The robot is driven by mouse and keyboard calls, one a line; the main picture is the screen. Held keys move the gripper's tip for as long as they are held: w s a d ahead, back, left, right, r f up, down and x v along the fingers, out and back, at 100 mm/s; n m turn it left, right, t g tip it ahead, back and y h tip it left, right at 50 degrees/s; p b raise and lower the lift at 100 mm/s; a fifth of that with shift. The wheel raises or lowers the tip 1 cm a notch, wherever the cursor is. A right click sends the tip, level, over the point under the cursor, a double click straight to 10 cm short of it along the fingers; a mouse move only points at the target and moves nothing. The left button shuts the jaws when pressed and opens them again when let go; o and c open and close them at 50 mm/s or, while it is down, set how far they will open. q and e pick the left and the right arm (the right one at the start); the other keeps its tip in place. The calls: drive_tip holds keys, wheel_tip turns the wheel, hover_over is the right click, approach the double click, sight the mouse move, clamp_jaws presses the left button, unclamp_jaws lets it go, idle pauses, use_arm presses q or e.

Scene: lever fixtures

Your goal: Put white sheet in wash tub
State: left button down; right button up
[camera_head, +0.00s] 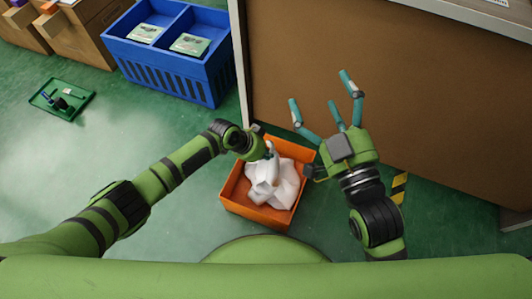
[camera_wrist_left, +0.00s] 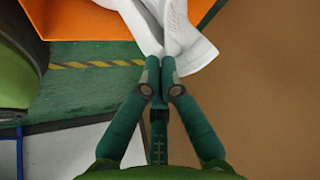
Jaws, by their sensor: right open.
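The white sheet (camera_head: 273,187) is a crumpled bundle that shows within the outline of the orange tub (camera_head: 229,188). My left gripper (camera_head: 269,151) is at the bundle's upper end. In the left wrist view, its fingers (camera_wrist_left: 163,70) come together on a narrow end of the sheet (camera_wrist_left: 178,25), and the orange tub (camera_wrist_left: 82,18) lies beyond. I cannot tell how much of the sheet rests on the tub's floor. My right gripper (camera_head: 324,98) is open and empty, with its fingers spread, to the right of the tub in front of the brown panel.
A large brown panel (camera_head: 400,90) stands close behind and right of the tub. A blue two-part crate (camera_head: 178,75) holds packets at the back left. A green tray (camera_head: 61,98) with small items lies on the floor at left. Green floor between is free.

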use_arm(q)
drive_tip(key=c, duration=1.4)
unclamp_jaws()
drive_tip(key=o, duration=1.3)
